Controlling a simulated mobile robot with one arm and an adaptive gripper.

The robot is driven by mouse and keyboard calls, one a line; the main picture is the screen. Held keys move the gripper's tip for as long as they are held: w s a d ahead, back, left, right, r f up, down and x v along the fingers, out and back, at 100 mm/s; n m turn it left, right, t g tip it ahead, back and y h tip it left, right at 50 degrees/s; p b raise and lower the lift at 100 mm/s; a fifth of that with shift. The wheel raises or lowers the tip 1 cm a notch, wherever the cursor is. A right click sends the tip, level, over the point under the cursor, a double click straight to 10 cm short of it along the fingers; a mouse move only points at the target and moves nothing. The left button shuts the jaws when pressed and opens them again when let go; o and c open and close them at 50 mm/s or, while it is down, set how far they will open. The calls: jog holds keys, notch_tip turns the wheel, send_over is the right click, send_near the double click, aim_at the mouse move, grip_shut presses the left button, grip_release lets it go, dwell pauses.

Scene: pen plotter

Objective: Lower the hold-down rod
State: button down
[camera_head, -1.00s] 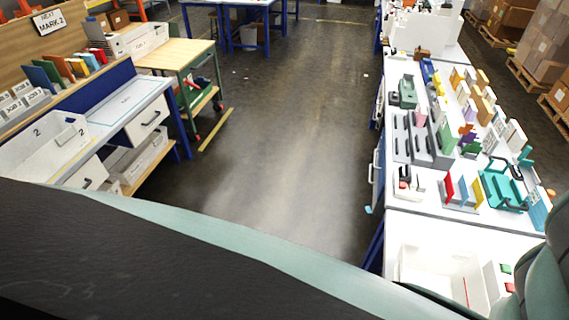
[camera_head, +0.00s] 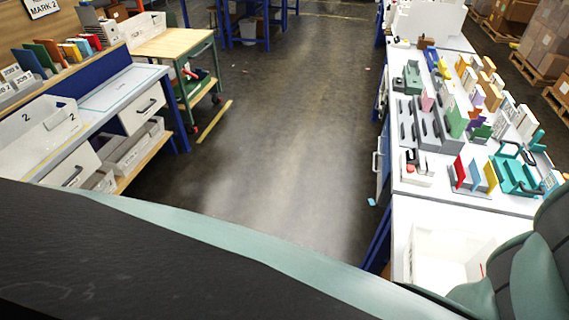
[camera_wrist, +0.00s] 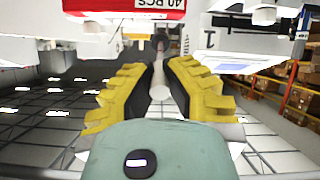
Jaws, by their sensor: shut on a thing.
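In the wrist view my gripper (camera_wrist: 158,88) has two yellow ribbed fingers with black pads. They are closed around a slim pale rod with a rounded end (camera_wrist: 160,92), which appears to be the hold-down rod. The rod runs away from the camera between the fingers, and its far part (camera_wrist: 160,48) is dark and blurred. What it is fixed to cannot be made out. In the head view my gripper is out of sight; my arm covers the lower right corner. The plotter cannot be clearly identified there.
A white bench on the right carries a teal fixture (camera_head: 515,176), coloured upright plates (camera_head: 472,174) and a white bin (camera_head: 432,262). On the left are a white tray (camera_head: 40,140) and a wooden-topped cart (camera_head: 172,43).

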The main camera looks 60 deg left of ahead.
jog(key=c, duration=1)
grip_release()
jog(key=shift+o, duration=0.2)
jog(key=shift+r, duration=0.1)
jog(key=v, duration=1.2)
